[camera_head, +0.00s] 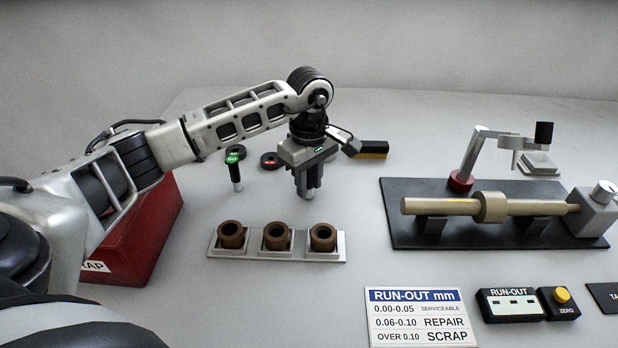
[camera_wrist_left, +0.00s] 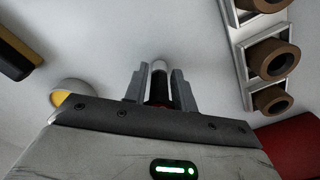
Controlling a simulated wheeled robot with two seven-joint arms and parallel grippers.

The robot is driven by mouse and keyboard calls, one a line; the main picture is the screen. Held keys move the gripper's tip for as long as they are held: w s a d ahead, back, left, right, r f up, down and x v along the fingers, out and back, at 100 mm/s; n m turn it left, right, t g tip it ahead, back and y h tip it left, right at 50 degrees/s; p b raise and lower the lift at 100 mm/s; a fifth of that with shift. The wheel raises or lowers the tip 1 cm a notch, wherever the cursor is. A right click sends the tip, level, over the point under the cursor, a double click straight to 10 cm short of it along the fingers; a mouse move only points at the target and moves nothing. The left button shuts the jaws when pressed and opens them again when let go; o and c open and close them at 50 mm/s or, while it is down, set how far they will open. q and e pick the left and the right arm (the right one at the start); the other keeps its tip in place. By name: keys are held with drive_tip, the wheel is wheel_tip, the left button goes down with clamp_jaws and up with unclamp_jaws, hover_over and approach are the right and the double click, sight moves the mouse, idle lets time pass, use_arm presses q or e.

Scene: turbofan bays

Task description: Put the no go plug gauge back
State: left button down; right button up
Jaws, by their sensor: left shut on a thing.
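My left gripper (camera_head: 308,192) points down above the table, behind the row of bushings. It is shut on the no go plug gauge (camera_wrist_left: 159,68), whose silver tip and dark, red-marked body show between the fingers (camera_wrist_left: 157,88) in the left wrist view. The gauge can hardly be made out in the head view. The green-topped GO gauge (camera_head: 235,168) stands upright to the left of the gripper, silver end down. My right gripper is not in view.
Three brown bushings sit in a metal tray (camera_head: 277,257) in front. A red scrap bin (camera_head: 150,235) stands at left. A black-and-yellow block (camera_head: 373,149) lies behind right. A shaft fixture on a black base (camera_head: 400,235), run-out sign (camera_head: 420,317) and display (camera_head: 510,305) are at right.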

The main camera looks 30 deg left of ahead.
use_arm(q)
drive_tip(key=shift+f, duration=0.1)
drive_tip(key=c, duration=1.6)
unclamp_jaws()
drive_tip(key=shift+f, duration=0.1)
drive_tip(key=o, duration=0.5)
drive_tip(key=shift+c, duration=0.2)
wheel_tip(320, 180, up, 12)
drive_tip(key=shift+r+b, duration=0.25)
drive_tip(key=shift+b, duration=0.35)
